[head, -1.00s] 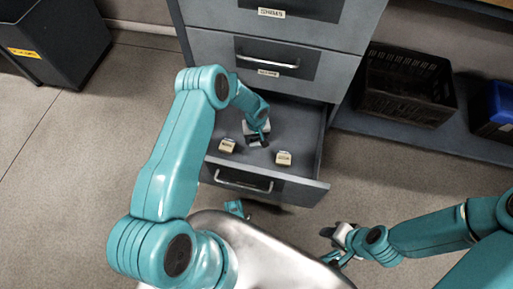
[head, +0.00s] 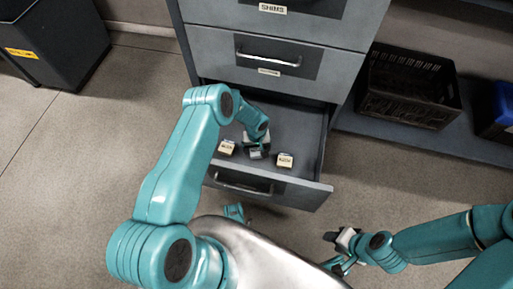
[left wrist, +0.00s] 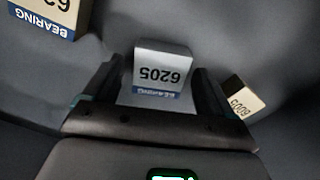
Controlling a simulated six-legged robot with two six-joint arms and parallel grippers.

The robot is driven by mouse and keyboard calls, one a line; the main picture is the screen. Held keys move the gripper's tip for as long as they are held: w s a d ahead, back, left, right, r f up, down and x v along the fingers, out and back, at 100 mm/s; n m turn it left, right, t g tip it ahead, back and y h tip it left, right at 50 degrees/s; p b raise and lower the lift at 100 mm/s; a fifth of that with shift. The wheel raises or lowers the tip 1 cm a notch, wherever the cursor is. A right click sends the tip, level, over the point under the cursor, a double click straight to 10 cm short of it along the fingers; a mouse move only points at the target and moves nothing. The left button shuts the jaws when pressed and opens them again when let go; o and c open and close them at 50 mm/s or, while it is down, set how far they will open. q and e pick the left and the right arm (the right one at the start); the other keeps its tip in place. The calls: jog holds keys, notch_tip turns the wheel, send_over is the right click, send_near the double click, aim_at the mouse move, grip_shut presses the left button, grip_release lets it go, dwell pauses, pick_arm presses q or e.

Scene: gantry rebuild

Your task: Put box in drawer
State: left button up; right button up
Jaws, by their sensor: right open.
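A small light-grey box (left wrist: 162,68) with a blue strip, marked "6205 BEARING", sits between the fingers of my left gripper (left wrist: 158,85) in the left wrist view. The fingers appear shut on it. In the head view my left gripper (head: 258,142) reaches down inside the open drawer (head: 268,188), and the box (head: 256,154) shows just below it. Whether the box touches the drawer floor cannot be told. My right gripper (head: 340,249) is open and empty, outside the drawer at the lower right.
Two cream boxes lie in the drawer, one to the left (head: 227,148) and one to the right (head: 284,160) of the held box. The cabinet's upper drawers (head: 268,60) are closed. A black crate (head: 408,90) and a blue bin (head: 498,112) stand right; a dark bin (head: 55,45) stands left.

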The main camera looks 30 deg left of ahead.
pick_arm(q)
jog(key=shift+r, duration=0.25)
notch_tip(320, 180, up, 12)
jog(key=p, duration=0.4)
jog(key=shift+p, duration=0.3)
